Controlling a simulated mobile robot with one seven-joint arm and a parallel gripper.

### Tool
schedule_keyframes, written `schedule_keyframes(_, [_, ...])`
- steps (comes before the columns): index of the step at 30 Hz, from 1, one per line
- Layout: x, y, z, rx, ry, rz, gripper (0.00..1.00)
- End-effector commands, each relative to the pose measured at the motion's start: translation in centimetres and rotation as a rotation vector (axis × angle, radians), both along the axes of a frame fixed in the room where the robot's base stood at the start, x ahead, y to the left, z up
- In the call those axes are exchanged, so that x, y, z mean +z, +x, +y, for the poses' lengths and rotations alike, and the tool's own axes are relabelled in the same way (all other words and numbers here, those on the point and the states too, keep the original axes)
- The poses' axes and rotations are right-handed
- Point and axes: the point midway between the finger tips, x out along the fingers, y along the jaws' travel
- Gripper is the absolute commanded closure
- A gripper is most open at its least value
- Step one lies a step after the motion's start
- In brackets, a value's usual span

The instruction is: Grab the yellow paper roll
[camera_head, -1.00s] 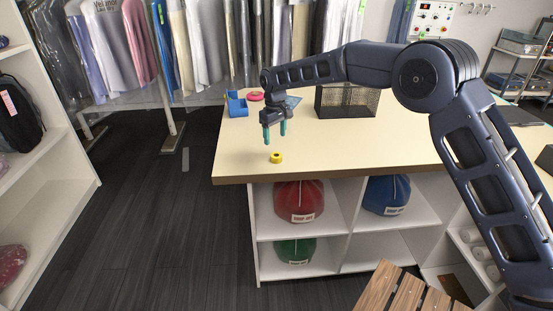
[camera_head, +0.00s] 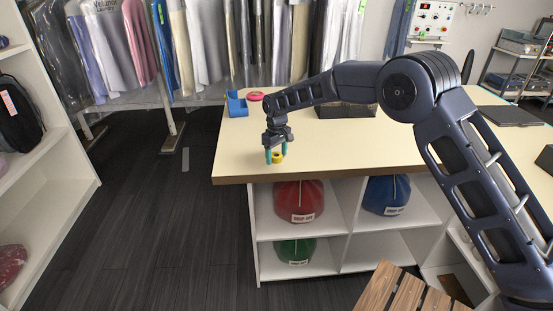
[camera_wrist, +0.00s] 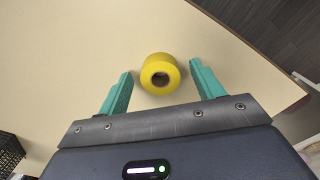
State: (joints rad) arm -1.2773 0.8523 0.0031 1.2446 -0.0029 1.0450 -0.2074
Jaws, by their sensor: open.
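The yellow paper roll (camera_head: 278,157) stands on the cream tabletop (camera_head: 350,153) near its front left edge. In the wrist view the roll (camera_wrist: 160,84) shows its dark centre hole. My gripper (camera_head: 276,156) is open and low over the table at the roll. In the wrist view its two teal fingers (camera_wrist: 158,88) stand on either side of the roll, with a gap on each side. Exactly how high the fingertips are above the table is hard to tell.
A blue holder (camera_head: 236,104) and a pink round item (camera_head: 256,96) lie at the table's back left. A black wire basket (camera_head: 345,110) stands behind my arm. Red (camera_head: 299,200), blue (camera_head: 386,194) and green bags (camera_head: 294,250) fill shelves below. The tabletop around the roll is clear.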

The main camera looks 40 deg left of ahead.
Motion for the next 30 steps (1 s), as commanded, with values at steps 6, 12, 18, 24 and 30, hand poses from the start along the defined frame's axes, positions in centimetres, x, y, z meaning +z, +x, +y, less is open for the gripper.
schedule_keyframes(6, [0.0,0.0,0.0,0.000,0.000,0.000,0.69])
schedule_keyframes(12, [0.0,0.0,0.0,0.000,0.000,0.000,0.82])
schedule_keyframes(18, [0.4,0.0,0.0,0.000,0.001,0.000,0.82])
schedule_keyframes(24, [3.0,0.0,0.1,0.000,0.004,0.000,0.82])
schedule_keyframes(30, [7.9,0.1,0.1,-0.001,0.005,-0.001,0.82])
